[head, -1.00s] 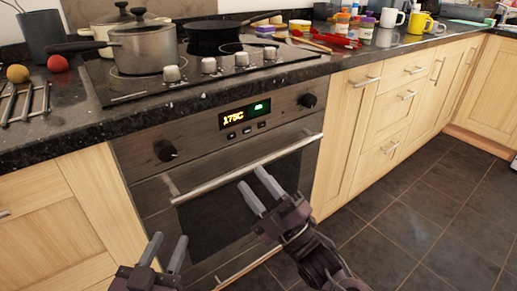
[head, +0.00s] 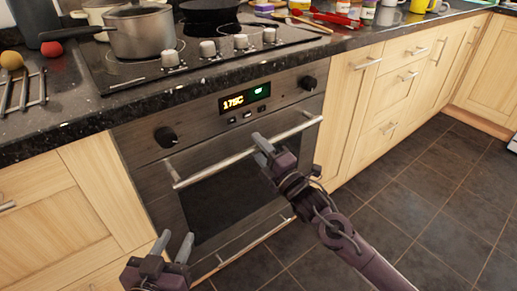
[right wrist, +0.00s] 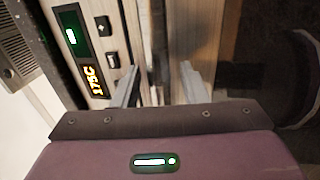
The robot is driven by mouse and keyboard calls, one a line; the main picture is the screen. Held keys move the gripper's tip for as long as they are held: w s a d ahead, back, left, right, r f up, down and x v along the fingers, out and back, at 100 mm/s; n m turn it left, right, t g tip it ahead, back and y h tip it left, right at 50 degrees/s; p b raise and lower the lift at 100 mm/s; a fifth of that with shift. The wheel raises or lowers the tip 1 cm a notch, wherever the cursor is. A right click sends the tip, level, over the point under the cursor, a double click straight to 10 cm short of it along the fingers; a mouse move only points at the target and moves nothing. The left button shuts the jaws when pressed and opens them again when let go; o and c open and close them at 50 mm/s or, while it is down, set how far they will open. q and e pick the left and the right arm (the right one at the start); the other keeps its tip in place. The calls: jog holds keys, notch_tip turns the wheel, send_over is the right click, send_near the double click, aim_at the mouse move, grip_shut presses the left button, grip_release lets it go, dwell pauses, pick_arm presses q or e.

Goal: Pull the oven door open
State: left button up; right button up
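The oven door (head: 225,200) is shut, with a dark glass pane and a long silver bar handle (head: 210,168) across its top. My right gripper (head: 263,147) is at the handle, right of its middle. In the right wrist view its two fingers (right wrist: 158,85) stand apart, with the handle (right wrist: 152,40) running between them; it is open, and I cannot tell whether either finger touches the bar. My left gripper (head: 173,246) is open and empty, low in front of the oven's left side.
The oven panel has two black knobs and a lit display (head: 245,97). Above is the hob (head: 110,70) with a grey saucepan (head: 142,32) and a dark pan. Wooden cabinets (head: 340,125) flank the oven. The tiled floor (head: 440,215) to the right is clear.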

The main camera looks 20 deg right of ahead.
jog(key=shift+w+a, duration=0.1)
jog(key=shift+w, duration=0.05)
pick_arm(q)
jog(key=shift+r, duration=0.25)
pick_arm(e)
jog(key=shift+c, duration=0.2)
grip_shut()
